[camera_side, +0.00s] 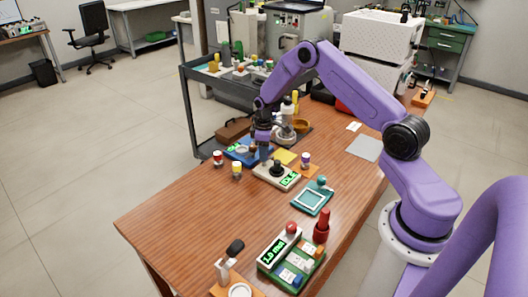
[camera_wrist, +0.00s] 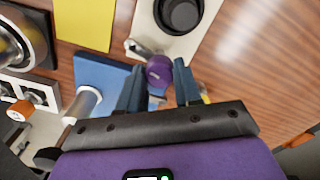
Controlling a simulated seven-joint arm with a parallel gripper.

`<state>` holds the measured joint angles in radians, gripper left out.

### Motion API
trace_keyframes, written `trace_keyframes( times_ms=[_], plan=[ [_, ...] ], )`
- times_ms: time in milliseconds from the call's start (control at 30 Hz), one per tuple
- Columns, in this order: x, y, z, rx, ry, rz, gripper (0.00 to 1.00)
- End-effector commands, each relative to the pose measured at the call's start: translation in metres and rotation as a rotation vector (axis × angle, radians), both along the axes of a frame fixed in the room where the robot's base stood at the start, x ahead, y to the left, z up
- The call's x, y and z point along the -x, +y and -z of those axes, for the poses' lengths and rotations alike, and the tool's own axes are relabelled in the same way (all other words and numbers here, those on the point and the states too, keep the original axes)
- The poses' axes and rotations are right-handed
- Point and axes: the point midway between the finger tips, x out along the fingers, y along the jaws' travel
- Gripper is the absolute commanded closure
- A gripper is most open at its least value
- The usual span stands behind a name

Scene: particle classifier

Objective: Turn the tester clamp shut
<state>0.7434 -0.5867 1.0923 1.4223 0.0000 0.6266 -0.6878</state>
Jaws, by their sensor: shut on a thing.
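The tester is a beige block (camera_side: 262,175) with a dark round top and a green lit display reading what looks like IDLE, on the wooden table in the side view. In the wrist view its beige body (camera_wrist: 201,38) shows at the top with a black round well (camera_wrist: 180,12). A short silver lever (camera_wrist: 140,50) at its edge ends in a purple knob (camera_wrist: 159,70). My gripper (camera_wrist: 159,82) is shut on the purple knob, one finger on each side. In the side view my gripper (camera_side: 264,153) points down at the tester's back left; the knob is hidden there.
A blue device (camera_side: 238,155) stands close behind the tester. A yellow mat (camera_side: 285,157) and a purple-lidded jar (camera_side: 305,159) are to its right, and a yellow-lidded jar (camera_side: 237,170) to its left. A teal tray (camera_side: 312,202) lies in front. The table's front left is clear.

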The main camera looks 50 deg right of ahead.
Motion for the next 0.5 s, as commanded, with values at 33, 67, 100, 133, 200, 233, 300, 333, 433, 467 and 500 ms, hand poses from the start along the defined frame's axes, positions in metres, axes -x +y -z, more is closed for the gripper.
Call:
trace_keyframes(
  times_ms=[33, 67, 100, 133, 200, 233, 300, 333, 433, 467, 500],
  plan=[
    [0.0004, 0.0001, -0.0002, 0.000, 0.001, 0.045, 0.97],
    [0.0004, 0.0005, -0.0002, 0.000, 0.002, 0.072, 0.97],
    [0.0004, 0.0001, -0.0003, 0.000, 0.002, 0.111, 0.97],
    [0.0003, 0.0004, -0.0004, 0.000, 0.002, 0.140, 0.97],
    [0.0004, 0.0002, -0.0005, 0.000, 0.002, 0.207, 0.97],
    [0.0004, 0.0005, -0.0004, 0.000, 0.002, 0.236, 0.97],
    [0.0004, 0.0005, -0.0003, 0.000, 0.002, 0.302, 0.97],
    [0.0003, 0.0002, -0.0003, 0.000, 0.001, 0.331, 0.97],
    [0.0003, 0.0002, -0.0003, 0.000, 0.002, 0.425, 0.97],
    [0.0004, 0.0002, -0.0002, 0.000, 0.002, 0.454, 0.97],
    [0.0005, 0.0003, -0.0001, 0.000, 0.002, 0.492, 0.97]
  ],
)
